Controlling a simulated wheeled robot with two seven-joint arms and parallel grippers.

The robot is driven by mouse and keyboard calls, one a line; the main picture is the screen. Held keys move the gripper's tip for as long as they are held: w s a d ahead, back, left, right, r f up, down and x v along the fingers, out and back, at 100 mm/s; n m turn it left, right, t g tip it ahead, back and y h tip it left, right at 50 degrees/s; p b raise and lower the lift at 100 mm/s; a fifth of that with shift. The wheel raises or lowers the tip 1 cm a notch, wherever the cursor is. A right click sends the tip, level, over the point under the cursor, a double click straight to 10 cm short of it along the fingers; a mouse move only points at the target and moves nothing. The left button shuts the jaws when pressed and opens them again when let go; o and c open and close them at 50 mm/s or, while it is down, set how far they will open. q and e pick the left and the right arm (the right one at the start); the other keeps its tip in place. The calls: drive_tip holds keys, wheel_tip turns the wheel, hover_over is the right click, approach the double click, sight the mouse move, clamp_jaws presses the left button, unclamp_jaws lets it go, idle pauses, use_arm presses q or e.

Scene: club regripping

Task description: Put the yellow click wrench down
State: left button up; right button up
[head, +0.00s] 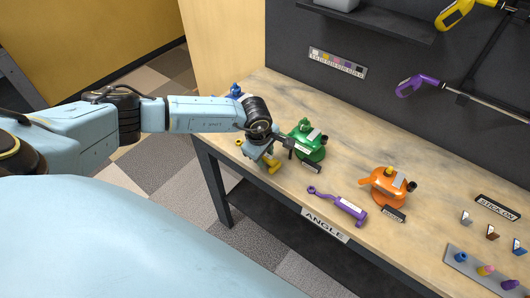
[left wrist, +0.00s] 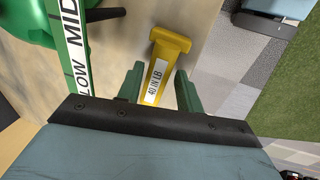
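The yellow click wrench (head: 273,166) is at the left end of the workbench, its ring end (head: 238,142) to the left of my gripper. In the left wrist view its yellow handle (left wrist: 171,45), with a "40 IN LB" label, lies between the green fingers of my left gripper (left wrist: 159,80). My left gripper (head: 266,153) is low over the bench in the head view. Whether the wrench touches the bench top is hard to tell. Its middle is partly hidden by the gripper. My right gripper is not in view.
A green object (head: 308,142) stands just right of my gripper, close to it. A purple wrench (head: 345,206) lies near the front edge by the "ANGLE" label (head: 325,225). An orange object (head: 388,190) stands further right. The workbench (head: 310,98) is clear behind the green object.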

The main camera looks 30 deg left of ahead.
use_arm(q)
drive_tip(key=shift+o, duration=0.7)
drive_tip(key=shift+w+r, duration=0.1)
drive_tip(key=shift+r, duration=0.05)
drive_tip(key=shift+f, duration=0.25)
wheel_tip(320, 180, up, 13)
drive_tip(key=s+b, duration=0.2)
drive_tip(key=shift+s+a+r, duration=0.2)
drive_tip(key=shift+a, duration=0.15)
